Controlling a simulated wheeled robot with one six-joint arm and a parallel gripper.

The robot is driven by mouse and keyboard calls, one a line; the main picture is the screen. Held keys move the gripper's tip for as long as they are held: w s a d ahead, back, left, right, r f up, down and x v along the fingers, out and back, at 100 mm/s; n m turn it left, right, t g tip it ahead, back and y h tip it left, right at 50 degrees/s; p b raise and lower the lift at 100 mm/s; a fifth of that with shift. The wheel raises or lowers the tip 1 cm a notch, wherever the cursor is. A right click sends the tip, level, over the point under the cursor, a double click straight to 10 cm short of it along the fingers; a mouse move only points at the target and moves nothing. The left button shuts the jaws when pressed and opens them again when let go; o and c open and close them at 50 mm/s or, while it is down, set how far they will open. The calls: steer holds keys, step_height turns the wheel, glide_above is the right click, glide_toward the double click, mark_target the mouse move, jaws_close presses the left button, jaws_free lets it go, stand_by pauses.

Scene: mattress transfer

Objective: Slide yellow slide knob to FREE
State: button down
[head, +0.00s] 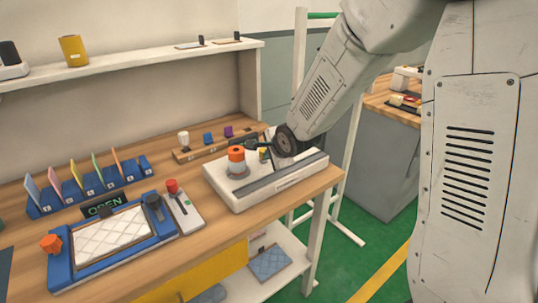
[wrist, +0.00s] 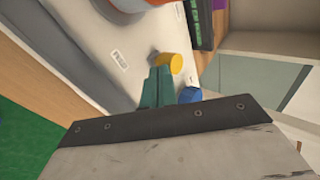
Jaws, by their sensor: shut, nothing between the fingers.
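The yellow slide knob (wrist: 175,64) is a short cylinder on the white device (head: 225,186), which stands near the right end of the wooden bench. In the head view the knob (head: 263,153) shows small and partly covered beside my gripper (head: 257,145). In the wrist view the teal fingers of my gripper (wrist: 158,72) are together and empty. Their tips are right beside the yellow knob, on its left; I cannot tell whether they touch it. The FREE mark cannot be read in either view.
A large orange knob (head: 236,154) stands on the same device, left of the yellow one. A blue piece (wrist: 190,95) is close to my fingers. A blue-framed tray (head: 60,272) with an OPEN sign lies left. A shelf (head: 150,58) runs above the bench.

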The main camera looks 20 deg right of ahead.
mark_target(260, 150)
steer(key=w, duration=0.1)
steer(key=w+a, duration=0.1)
steer(key=w, duration=0.2)
steer(key=shift+w+a, duration=0.15)
steer(key=shift+a, duration=0.1)
steer(key=shift+w+r, duration=0.1)
steer(key=shift+w, duration=0.15)
steer(key=shift+s, duration=0.1)
steer(key=shift+s+a, duration=0.1)
steer(key=shift+s, duration=0.2)
steer(key=s, duration=0.3)
steer(key=shift+s+d, duration=0.15)
steer(key=shift+d, duration=0.05)
steer(key=v, duration=1)
steer(key=shift+d, duration=0.1)
